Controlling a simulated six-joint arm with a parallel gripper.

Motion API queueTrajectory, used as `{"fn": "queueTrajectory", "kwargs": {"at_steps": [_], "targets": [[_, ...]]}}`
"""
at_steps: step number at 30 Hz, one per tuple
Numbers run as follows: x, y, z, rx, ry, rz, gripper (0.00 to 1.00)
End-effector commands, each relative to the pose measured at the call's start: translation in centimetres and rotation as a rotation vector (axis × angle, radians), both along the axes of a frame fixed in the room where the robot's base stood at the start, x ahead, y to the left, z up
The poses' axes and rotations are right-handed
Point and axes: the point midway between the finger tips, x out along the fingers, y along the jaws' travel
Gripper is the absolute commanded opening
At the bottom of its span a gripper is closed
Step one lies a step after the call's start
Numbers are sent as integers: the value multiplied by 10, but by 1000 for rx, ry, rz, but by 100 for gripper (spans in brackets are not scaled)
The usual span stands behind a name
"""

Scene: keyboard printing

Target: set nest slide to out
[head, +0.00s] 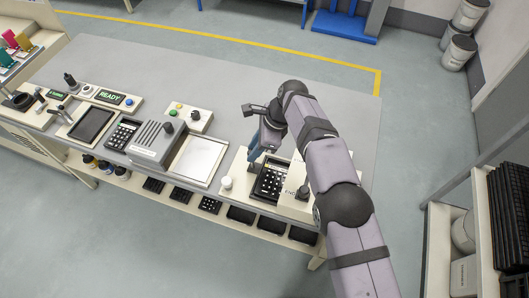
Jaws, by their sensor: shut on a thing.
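A beige unit with a dark keypad (271,182) in its nest stands at the right end of the bench. I take this to be the nest slide unit. My gripper (254,157) points down at the back left of the keypad. It is shut on a small upright part there, which seems to be the slide's handle; the fingers mostly hide it. A raised beige block (292,204) with a dark knob stands just right of the keypad, partly behind my arm. How far the slide is pushed or pulled cannot be told.
A white round knob (226,183) sits left of the keypad. Further left are a pale flat tray (198,158), a grey ribbed machine (160,140), a button box (189,117) and a READY display (110,96). The back of the grey bench (220,85) is clear.

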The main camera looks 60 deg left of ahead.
Motion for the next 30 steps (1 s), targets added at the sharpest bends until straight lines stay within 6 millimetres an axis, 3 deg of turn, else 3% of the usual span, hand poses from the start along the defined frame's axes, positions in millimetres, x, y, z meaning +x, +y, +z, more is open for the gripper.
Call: {"fn": "queueTrajectory", "kwargs": {"at_steps": [7,20,21,23,30], "targets": [[-11,13,1,11,-3,-5,0],[-14,14,2,9,-5,-5,0],[-14,14,3,8,-4,-5,30],[-14,14,2,8,-4,-5,42],[-14,13,1,5,-4,-4,42]]}}
